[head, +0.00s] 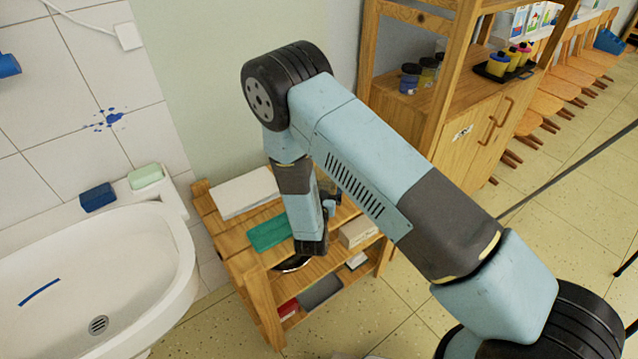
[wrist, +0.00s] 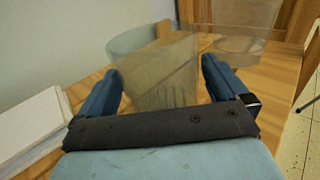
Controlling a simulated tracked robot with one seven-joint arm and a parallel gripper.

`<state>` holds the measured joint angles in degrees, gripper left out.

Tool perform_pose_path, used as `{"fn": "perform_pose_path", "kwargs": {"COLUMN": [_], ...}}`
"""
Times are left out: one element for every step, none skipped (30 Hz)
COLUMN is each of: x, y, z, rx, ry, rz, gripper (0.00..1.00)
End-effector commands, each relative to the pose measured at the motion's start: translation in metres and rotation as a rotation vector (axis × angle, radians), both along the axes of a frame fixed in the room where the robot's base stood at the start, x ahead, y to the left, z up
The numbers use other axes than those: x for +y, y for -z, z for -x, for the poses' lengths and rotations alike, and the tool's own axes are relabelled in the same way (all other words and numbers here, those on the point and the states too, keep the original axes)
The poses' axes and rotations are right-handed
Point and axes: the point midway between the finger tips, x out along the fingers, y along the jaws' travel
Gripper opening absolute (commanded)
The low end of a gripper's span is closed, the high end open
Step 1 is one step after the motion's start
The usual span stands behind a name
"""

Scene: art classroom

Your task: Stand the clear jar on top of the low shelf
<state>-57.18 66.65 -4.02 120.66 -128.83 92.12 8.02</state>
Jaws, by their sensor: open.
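The low shelf (head: 222,238) is a small wooden unit beside the sink, and its wooden top also shows in the wrist view (wrist: 285,62). My gripper (wrist: 160,67) is just above that top with its two blue fingers apart. A see-through shape that looks like the clear jar (wrist: 166,78) shows between and beyond the fingers. Its outline is faint, and I cannot tell whether it touches a finger or exactly how it rests. In the head view my gripper (head: 331,204) is small and partly hidden by my arm, and I cannot make out the jar there.
A white paper stack (head: 242,191), a green item (head: 268,233) and a pale box (head: 358,231) lie on the shelf top. The sink (head: 175,262) stands left. A taller wooden cabinet (head: 463,140) stands right. Another clear shape (wrist: 238,28) shows farther back.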

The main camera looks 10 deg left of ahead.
Motion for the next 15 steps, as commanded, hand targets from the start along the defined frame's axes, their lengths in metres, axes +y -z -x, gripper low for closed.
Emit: {"fn": "perform_pose_path", "kwargs": {"x": [0.0,0.0,-0.001,-0.001,-0.001,-0.002,-0.003,-0.003,-0.004,-0.004,-0.005,-0.005,-0.006,-0.006,-0.007], "y": [0.0,0.0,0.001,0.001,0.001,0.001,0.001,0.001,0.001,0.001,0.001,0.001,0.001,0.001,0.001], "z": [0.007,0.012,0.02,0.025,0.031,0.039,0.045,0.051,0.059,0.065,0.07,0.077,0.081,0.086,0.092], "rx": [0.001,0.002,0.002,0.002,0.002,0.002,0.002,0.002,0.003,0.002,0.002,0.001,0.001,0.002,0.002], "ry": [-0.002,-0.003,-0.004,-0.004,-0.003,-0.005,-0.004,-0.004,-0.004,-0.004,-0.005,-0.004,-0.003,-0.003,-0.004], "rz": [0.001,0.002,0.002,0.002,0.001,0.003,0.003,0.002,0.001,0.002,0.002,0.002,0.002,0.002,0.001], "gripper": [1.0,1.0,1.0,1.0,1.0,1.0,1.0,1.0,1.0,1.0,1.0,1.0,1.0,1.0,1.0]}}
